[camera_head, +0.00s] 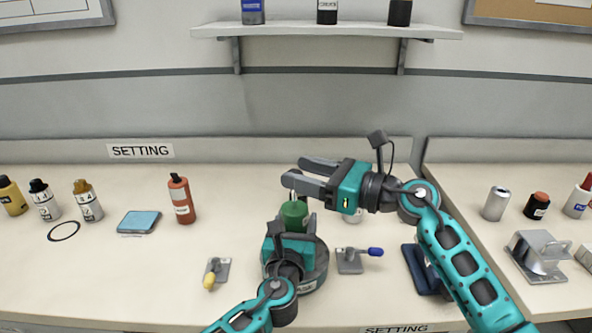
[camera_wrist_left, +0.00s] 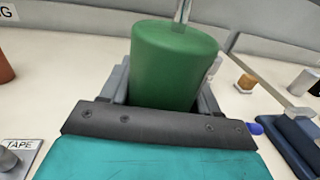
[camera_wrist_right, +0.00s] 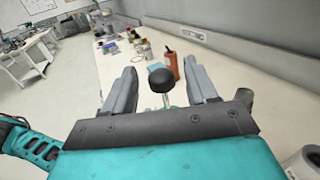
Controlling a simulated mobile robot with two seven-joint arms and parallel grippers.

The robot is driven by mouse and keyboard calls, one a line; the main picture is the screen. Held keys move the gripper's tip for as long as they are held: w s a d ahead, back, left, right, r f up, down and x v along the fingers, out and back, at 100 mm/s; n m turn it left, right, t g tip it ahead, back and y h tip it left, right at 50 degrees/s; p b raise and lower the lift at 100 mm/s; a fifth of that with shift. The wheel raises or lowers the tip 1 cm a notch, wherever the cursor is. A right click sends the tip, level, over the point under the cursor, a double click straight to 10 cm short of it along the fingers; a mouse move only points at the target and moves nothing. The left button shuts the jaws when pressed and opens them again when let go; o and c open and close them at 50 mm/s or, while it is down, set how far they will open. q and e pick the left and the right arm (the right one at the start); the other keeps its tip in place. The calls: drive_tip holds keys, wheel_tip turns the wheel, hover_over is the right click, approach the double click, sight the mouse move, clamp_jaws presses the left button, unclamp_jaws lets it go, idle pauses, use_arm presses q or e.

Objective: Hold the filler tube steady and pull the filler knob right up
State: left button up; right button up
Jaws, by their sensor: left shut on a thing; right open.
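The green filler tube (camera_head: 294,214) stands upright on a dark round base (camera_head: 318,272). My left gripper (camera_head: 291,228) is shut on it; the left wrist view shows the green tube (camera_wrist_left: 175,65) between the fingers, with a thin metal rod (camera_wrist_left: 183,10) rising from its top. My right gripper (camera_head: 308,176) is open above the tube, reaching in from the right. In the right wrist view, the round black filler knob (camera_wrist_right: 162,80) on its rod sits between the open fingers, with gaps on both sides. The knob is not clearly visible in the head view.
A yellow-handled fixture (camera_head: 215,272) and a blue-handled one (camera_head: 352,261) flank the base. A dark blue item (camera_head: 420,270) is near my right arm. The bench between bottle and base is clear.

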drive_tip(key=v, duration=1)
use_arm(q)
drive_tip(key=o, duration=1.3)
